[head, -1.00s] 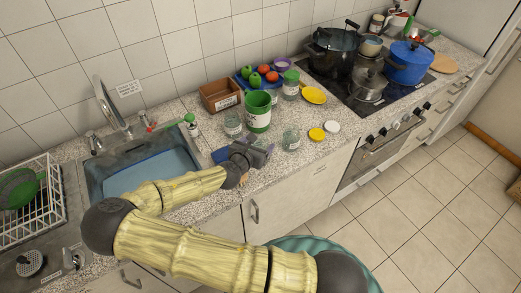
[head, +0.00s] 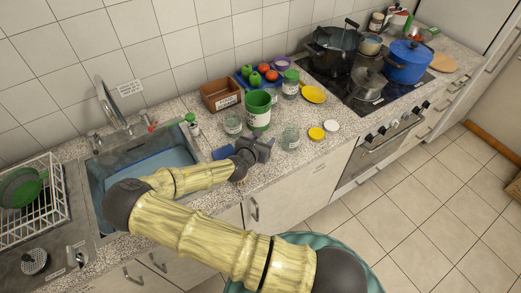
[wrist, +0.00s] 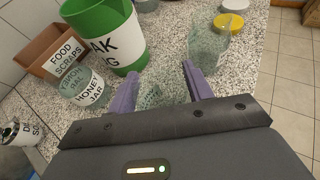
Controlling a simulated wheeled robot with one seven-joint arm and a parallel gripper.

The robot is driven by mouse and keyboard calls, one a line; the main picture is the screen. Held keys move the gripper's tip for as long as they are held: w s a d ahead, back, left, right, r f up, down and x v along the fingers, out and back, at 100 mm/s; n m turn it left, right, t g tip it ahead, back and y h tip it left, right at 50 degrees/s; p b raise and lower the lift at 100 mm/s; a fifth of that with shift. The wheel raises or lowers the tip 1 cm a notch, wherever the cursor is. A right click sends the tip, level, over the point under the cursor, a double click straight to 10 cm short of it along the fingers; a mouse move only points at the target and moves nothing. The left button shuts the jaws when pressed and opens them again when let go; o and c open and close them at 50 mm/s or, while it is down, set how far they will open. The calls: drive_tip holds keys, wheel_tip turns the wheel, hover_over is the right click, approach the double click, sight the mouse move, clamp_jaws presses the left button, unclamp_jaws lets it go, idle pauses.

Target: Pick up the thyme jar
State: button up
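No label reading thyme is legible. In the wrist view a clear, greenish glass jar (wrist: 160,90) sits between the purple fingers of my gripper (wrist: 162,78), its lower part hidden by the gripper body. The fingers are apart; I cannot tell whether they touch the glass. In the head view my gripper (head: 254,149) is low over the counter front, hiding that jar. Another clear jar (wrist: 208,45) stands to the right, also in the head view (head: 290,138). A jar labelled honey (wrist: 85,85) stands to the left, also in the head view (head: 232,123).
A green container (head: 258,110) stands behind my gripper, with a brown food scraps box (head: 221,96) behind left. A yellow lid (head: 316,134) and white lid (head: 331,126) lie to the right. The sink (head: 140,165) is left; the hob with pots (head: 367,83) is right.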

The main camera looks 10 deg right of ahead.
drive_tip(key=c, duration=0.6)
drive_tip(key=shift+o, duration=0.2)
drive_tip(key=shift+r, duration=0.1)
wheel_tip(320, 180, up, 10)
drive_tip(key=b, duration=0.1)
drive_tip(key=shift+b, duration=0.4)
